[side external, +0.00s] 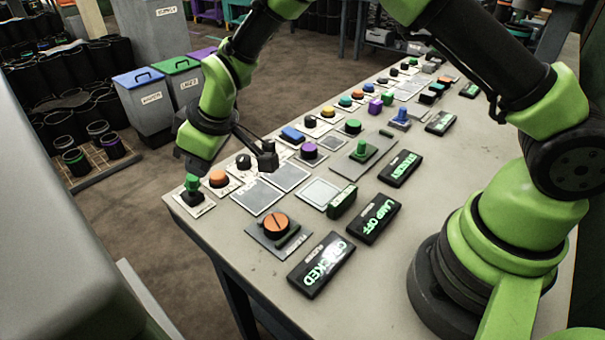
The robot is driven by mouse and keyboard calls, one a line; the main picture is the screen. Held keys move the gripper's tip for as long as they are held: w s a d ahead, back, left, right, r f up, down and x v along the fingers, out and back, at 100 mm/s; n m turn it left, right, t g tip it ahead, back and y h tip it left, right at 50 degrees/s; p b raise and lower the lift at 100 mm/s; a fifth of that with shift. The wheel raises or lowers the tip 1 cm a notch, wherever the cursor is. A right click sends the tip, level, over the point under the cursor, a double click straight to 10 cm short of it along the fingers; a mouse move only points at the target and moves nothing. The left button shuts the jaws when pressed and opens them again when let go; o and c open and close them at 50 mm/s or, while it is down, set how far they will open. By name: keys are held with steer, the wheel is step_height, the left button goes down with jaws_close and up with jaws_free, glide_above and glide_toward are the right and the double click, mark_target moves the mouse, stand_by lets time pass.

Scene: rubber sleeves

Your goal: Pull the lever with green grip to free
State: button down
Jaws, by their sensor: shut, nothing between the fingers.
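A green grip (361,148) stands upright on a grey slotted plate (378,153) near the middle of the panel; it looks like a lever. A second green-topped control (192,184) with a dark base stands at the table's left corner, below my wrist. I cannot tell from this view which one is the lever, and any position labels are too small to read. My gripper (268,160) appears as a dark block just above the panel, left of the slotted plate. It is shut and empty, apart from both green controls.
An orange rotary knob (277,224) sits at the front. Black displays include one reading LAMP OFF (374,219) and another whose text ends in CKED (321,264). Several coloured buttons run towards the back. Bare tabletop (400,265) lies right of the displays.

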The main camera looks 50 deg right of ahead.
mark_target(192, 184)
stand_by(0.3)
steer(key=shift+s+f, duration=0.1)
steer(key=shift+f, duration=2.3)
steer(key=shift+w, duration=0.25)
steer(key=shift+s, duration=0.25)
steer(key=shift+s+f, duration=0.1)
steer(key=shift+s, duration=0.3)
